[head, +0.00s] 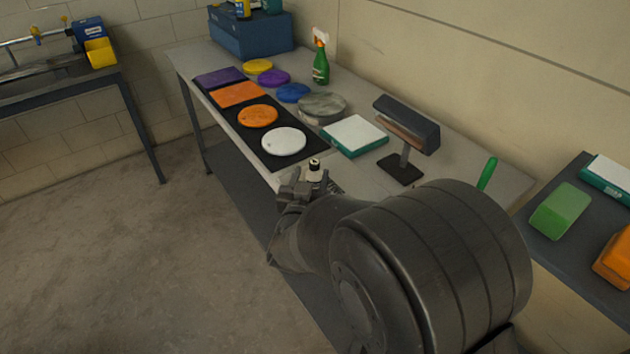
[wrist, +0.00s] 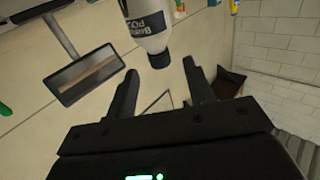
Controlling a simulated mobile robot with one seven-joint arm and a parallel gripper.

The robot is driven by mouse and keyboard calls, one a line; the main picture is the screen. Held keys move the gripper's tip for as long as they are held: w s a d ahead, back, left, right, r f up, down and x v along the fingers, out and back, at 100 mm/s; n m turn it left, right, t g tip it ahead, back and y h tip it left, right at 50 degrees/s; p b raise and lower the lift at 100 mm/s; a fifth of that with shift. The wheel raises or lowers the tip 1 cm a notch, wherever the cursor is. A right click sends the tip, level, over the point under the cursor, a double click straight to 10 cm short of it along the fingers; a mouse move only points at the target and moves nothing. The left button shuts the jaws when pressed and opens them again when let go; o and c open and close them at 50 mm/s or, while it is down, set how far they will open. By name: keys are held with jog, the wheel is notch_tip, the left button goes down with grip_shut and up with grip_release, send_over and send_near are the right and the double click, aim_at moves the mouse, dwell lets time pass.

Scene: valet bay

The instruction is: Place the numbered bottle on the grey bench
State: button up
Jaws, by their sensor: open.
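A small bottle with a black cap (head: 314,165) shows just beyond my gripper in the head view, at the front edge of the grey bench (head: 350,183). My gripper (head: 305,188) is open. In the wrist view its fingers (wrist: 160,80) are apart, with the bottle's cap close to the gap between their tips. The bottle's base is out of view, so I cannot tell whether it rests on the bench.
Coloured round pads, including a white one (head: 284,141), lie on the bench. A teal-edged white box (head: 355,136), a lamp (head: 406,140) and a green spray bottle (head: 321,60) stand behind. A dark table (head: 570,255) holds blocks at right. Floor at left is clear.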

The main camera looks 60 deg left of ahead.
aim_at(313, 168)
jog(key=x, duration=0.5)
jog(key=shift+c, duration=0.3)
grip_shut()
